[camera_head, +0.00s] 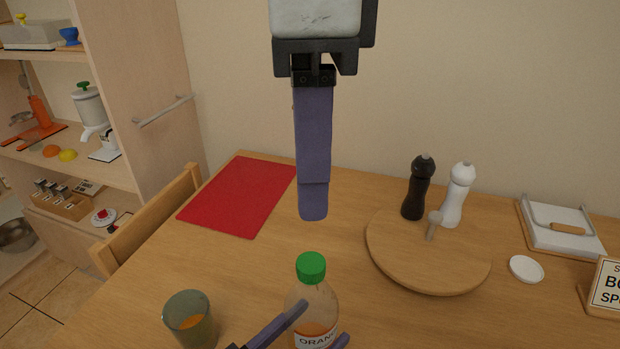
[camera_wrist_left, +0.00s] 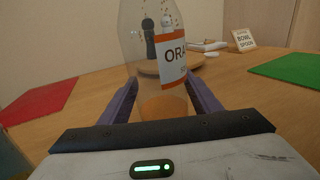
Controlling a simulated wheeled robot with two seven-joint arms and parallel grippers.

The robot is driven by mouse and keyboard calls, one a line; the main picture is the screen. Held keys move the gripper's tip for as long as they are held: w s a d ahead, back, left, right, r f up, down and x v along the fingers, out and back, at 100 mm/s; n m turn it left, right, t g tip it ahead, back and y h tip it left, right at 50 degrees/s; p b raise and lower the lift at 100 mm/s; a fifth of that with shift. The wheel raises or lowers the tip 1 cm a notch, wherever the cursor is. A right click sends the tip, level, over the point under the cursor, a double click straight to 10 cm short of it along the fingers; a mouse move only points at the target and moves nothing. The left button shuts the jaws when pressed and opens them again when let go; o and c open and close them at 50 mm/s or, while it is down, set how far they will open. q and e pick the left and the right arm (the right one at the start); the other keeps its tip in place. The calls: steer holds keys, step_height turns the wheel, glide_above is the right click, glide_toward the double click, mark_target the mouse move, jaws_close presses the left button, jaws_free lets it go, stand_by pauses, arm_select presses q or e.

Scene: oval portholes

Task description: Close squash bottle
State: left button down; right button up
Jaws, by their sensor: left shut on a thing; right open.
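The squash bottle (camera_head: 320,302) is clear, with an orange label and some orange drink low inside, and stands upright near the table's front. A green cap (camera_head: 311,267) sits on top of its neck; how tightly cannot be told. My left gripper (camera_head: 305,330) is shut on the bottle's body, one finger on each side. The left wrist view shows the bottle (camera_wrist_left: 152,50) between the purple fingers of the left gripper (camera_wrist_left: 165,98); its top is out of that view. My right gripper (camera_head: 313,213) points down, empty, apart from the cap; its fingers overlap, seen side-on.
A glass (camera_head: 190,320) with orange drink stands left of the bottle. A round wooden board (camera_head: 430,265) with black (camera_head: 416,190) and white mills (camera_head: 456,195) is at right. A red mat (camera_head: 240,195) lies back left.

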arm_select(q)
steer(key=c, duration=0.5)
jaws_free()
steer(key=shift+c, duration=0.2)
steer(key=shift+s+a+f, duration=0.15)
steer(key=shift+s+a, duration=0.15)
steer(key=shift+s, duration=0.05)
steer(key=b+v, duration=0.4)
steer(key=v, duration=0.4)
steer(key=shift+f, duration=0.1)
arm_select(e)
step_height(320, 180, down, 4)
steer(key=shift+f, duration=0.1)
arm_select(q)
steer(key=shift+s+a+r, duration=0.25)
steer(key=shift+s+a, duration=0.25)
steer(key=shift+a, duration=0.05)
arm_select(e)
steer(key=shift+f, duration=0.2)
